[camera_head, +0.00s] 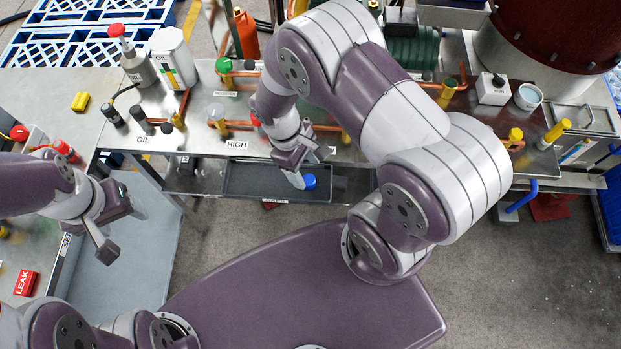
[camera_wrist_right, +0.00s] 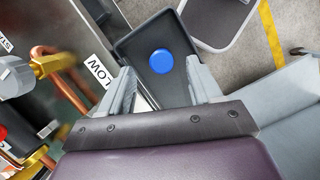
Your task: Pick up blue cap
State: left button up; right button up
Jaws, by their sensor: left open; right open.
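The blue cap (camera_head: 310,182) is a small round disc lying on a dark tray (camera_head: 340,190) on the lower shelf, below the front edge of the bench. My right gripper (camera_head: 296,172) is open above the tray, just left of the cap in the head view. In the right wrist view the cap (camera_wrist_right: 161,61) shows beyond and between the two open fingers (camera_wrist_right: 160,85), with nothing held. My left gripper (camera_head: 122,232) is open and empty at the left, over a grey surface and far from the cap.
The metal bench (camera_head: 345,150) above the shelf carries copper pipes and yellow-handled valves. White oil containers (camera_head: 172,58) stand at its back left. A red LEAK block (camera_head: 25,282) sits at the far left. A LOW label (camera_wrist_right: 99,72) shows beside the tray in the wrist view.

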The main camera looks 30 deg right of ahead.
aim_at(308, 179)
notch_tip(308, 179, down, 4)
jog(key=shift+s+f+p, duration=0.1)
jog(key=shift+f+p, duration=0.15)
jog(key=shift+p, duration=0.05)
jog(key=shift+s+d+f, duration=0.2)
jog(key=shift+w+a, duration=0.1)
grip_shut()
jog(key=shift+r, duration=0.15)
